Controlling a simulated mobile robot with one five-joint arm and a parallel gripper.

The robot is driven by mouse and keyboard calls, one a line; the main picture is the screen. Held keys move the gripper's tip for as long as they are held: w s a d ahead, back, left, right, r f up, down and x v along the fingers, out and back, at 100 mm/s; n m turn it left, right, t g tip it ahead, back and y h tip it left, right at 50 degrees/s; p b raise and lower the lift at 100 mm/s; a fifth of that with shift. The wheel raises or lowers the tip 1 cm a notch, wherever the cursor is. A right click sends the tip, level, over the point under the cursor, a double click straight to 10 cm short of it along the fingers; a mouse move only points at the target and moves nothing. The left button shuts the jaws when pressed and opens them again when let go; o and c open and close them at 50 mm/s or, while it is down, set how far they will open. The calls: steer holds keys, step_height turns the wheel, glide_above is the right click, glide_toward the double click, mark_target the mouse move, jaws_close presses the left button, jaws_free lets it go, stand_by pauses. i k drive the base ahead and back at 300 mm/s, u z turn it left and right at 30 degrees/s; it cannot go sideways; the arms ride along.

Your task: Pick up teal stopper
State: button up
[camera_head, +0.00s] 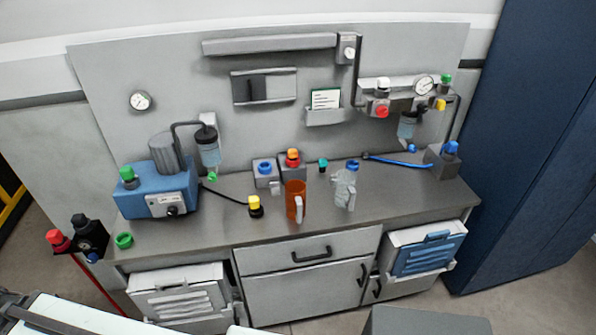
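The teal stopper (323,164) is a small piece with a teal top and a dark lower part. It stands near the back of the grey counter (370,210), a little right of centre. It is between the red, orange and black stacked knob piece (293,160) on its left and the clear jug with a blue top (346,186) on its right, apart from both. The brown-orange jug (296,201) stands in front and to the left of it. My gripper is not in view.
A blue pump unit (155,196) stands at the counter's left. A blue-knobbed grey box (446,160), with a blue hose (400,163), is at the right. A yellow-topped black piece (255,207) is near the front. The front right of the counter is clear.

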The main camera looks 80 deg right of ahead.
mark_target(323, 163)
steer(key=z, duration=2.9)
